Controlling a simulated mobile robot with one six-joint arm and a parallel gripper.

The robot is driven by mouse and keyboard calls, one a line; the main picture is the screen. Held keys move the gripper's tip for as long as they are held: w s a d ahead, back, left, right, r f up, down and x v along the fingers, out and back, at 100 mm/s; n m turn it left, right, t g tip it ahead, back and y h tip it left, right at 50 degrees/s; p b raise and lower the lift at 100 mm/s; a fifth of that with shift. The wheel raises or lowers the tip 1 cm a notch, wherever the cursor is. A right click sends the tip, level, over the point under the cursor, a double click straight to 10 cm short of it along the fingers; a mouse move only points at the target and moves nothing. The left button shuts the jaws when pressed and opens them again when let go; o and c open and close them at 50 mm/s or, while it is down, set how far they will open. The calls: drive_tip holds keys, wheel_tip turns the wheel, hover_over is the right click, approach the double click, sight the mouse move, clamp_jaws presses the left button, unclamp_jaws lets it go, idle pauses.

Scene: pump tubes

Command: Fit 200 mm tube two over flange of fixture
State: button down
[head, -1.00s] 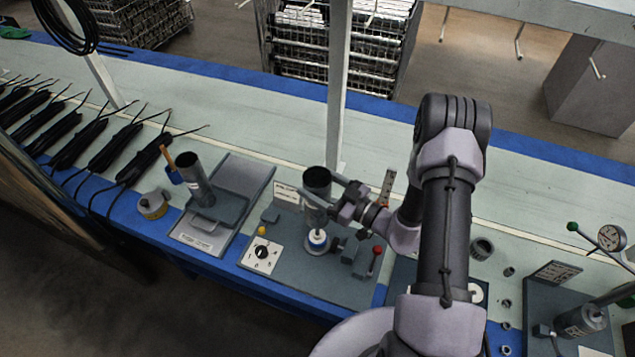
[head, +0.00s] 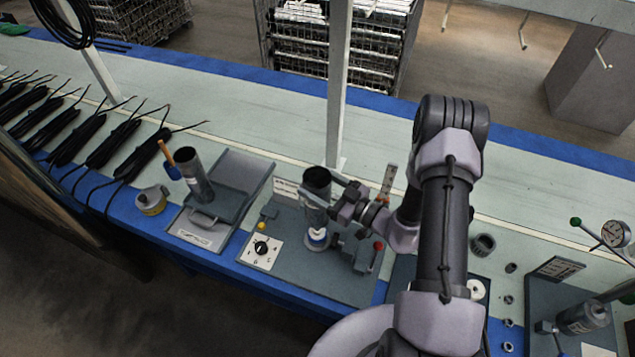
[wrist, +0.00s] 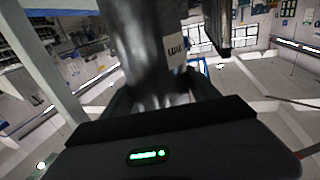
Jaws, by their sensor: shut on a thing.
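A grey metal tube (head: 316,186), dark inside at its open top, stands upright above the fixture in the head view. My gripper (head: 325,199) is shut on it from the right. The flange is not seen there.
The fixture plate (head: 300,268) carries a dial panel (head: 261,252) at left and a red-knobbed clamp (head: 369,254) at right. Another tube (head: 195,177) stands on a grey tray (head: 243,180) to the left. A white post (head: 338,90) rises behind the fixture.

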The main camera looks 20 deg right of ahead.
sight(317, 213)
drive_tip(key=shift+f+b, duration=4.7)
drive_tip(key=shift+f, duration=2.2)
drive_tip(key=shift+c, duration=0.7)
unclamp_jaws()
drive_tip(key=p+v, duration=0.3)
drive_tip(key=v, duration=1.4)
drive_tip(key=shift+s, duration=0.2)
drive_tip(key=shift+d, duration=0.15)
